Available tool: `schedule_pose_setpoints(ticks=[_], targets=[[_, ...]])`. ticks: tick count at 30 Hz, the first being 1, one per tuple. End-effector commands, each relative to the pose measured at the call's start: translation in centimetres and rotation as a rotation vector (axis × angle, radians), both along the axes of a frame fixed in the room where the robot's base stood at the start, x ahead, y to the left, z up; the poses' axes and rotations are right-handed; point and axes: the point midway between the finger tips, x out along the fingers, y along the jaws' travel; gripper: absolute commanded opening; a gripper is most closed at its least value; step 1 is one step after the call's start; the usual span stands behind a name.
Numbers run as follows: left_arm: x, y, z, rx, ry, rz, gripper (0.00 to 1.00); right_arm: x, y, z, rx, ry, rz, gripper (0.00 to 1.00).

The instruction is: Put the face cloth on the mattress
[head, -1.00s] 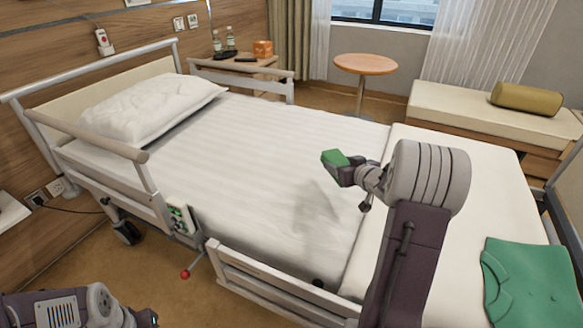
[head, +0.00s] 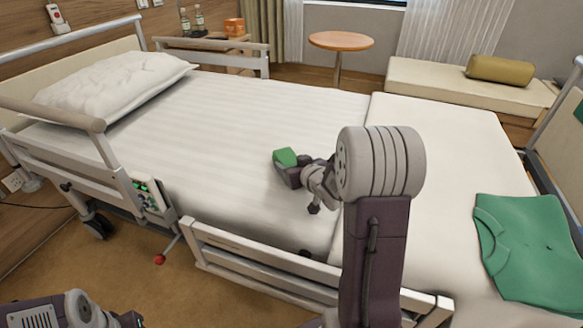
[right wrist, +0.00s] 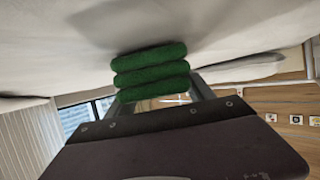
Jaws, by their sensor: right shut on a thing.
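The face cloth (head: 285,157) is a small green folded bundle. My right gripper (head: 290,170) is shut on it, over the middle of the white mattress (head: 225,125). In the right wrist view the cloth (right wrist: 150,72) shows as stacked green rolls between the fingers, close to the white bed surface. I cannot tell whether it touches the mattress. My left arm shows at the bottom left of the head view, but its fingertips are out of the picture.
A white pillow (head: 115,88) lies at the head end. A green garment (head: 530,245) lies at the foot end. Side rails (head: 270,262) edge the near side. A round table (head: 340,42) and a bench (head: 450,85) stand beyond. The mattress around the gripper is clear.

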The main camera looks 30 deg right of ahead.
Motion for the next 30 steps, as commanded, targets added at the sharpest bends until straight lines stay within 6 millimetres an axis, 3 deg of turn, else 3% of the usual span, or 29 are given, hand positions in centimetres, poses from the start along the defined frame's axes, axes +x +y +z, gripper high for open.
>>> schedule_pose_setpoints(ticks=[5,6,8,9,20,23,30], targets=[[0.0,0.0,-0.3,0.000,0.000,0.000,0.36,0.0,0.0,-0.3,0.000,0.000,0.000,0.22],[0.0,0.0,-0.3,0.000,0.000,0.000,0.36,0.0,0.0,-0.4,0.000,0.000,0.000,0.64],[0.0,0.0,-0.2,0.000,0.000,0.000,0.36,0.0,0.0,-0.2,0.000,0.000,0.000,0.81],[0.0,0.0,-0.2,0.000,0.000,0.000,0.36,0.0,0.0,-0.2,0.000,0.000,0.000,0.83],[0.0,0.0,0.4,0.000,0.000,0.000,0.36,-0.1,0.0,0.4,-0.001,0.000,0.000,0.83],[0.0,0.0,1.1,0.000,0.000,0.000,0.36,-1.5,0.0,1.1,-0.001,0.001,-0.002,0.83],[0.0,0.0,3.0,0.000,0.000,0.000,0.36,-6.9,0.4,3.4,-0.001,-0.002,-0.005,0.83]])
